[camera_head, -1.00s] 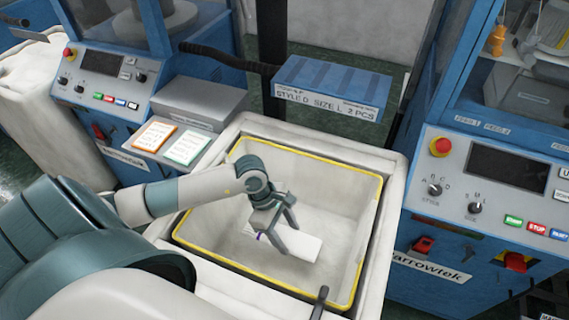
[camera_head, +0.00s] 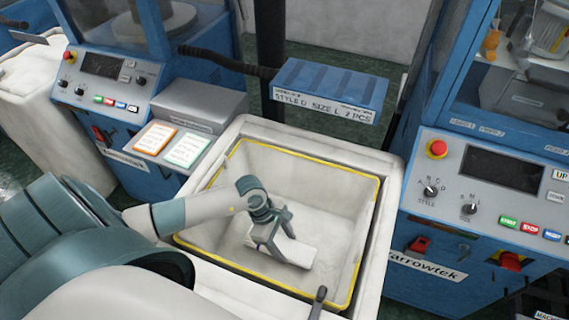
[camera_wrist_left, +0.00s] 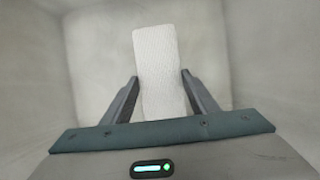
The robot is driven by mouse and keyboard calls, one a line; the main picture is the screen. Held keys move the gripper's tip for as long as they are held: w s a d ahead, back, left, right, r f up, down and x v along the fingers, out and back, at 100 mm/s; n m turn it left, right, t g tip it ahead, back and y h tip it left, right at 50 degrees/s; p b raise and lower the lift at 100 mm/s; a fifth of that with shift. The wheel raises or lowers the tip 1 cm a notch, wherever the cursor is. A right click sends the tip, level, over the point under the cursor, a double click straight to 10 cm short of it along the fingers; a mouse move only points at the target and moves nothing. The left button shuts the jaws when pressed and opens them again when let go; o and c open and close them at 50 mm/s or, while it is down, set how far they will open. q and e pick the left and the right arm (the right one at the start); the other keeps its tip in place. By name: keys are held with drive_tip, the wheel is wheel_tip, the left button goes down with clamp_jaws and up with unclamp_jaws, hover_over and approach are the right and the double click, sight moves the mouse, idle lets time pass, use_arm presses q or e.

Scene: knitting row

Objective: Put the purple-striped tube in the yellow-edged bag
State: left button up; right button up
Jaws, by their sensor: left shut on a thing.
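The white tube (camera_head: 292,254) with a small purple mark near its left end is in the yellow-edged bag (camera_head: 366,235), low in its interior. My left gripper (camera_head: 275,250) is inside the bag and shut on the tube. In the left wrist view the tube (camera_wrist_left: 158,70) is a pale, textured strip between the two fingers (camera_wrist_left: 158,95), extending beyond them. I cannot tell whether the tube touches the bag's floor.
A blue label box (camera_head: 330,88) stands behind the bag. Blue machines with control panels (camera_head: 490,170) stand at both sides. Two cards (camera_head: 186,149) lie on a tray at the left. The bag's interior around the tube is otherwise clear.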

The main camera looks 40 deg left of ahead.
sight(281, 245)
use_arm(q)
drive_tip(key=shift+f, duration=0.1)
drive_tip(key=shift+f+p, duration=0.6)
drive_tip(key=shift+f, duration=1.45)
drive_tip(key=shift+f, duration=0.15)
drive_tip(key=o, duration=1)
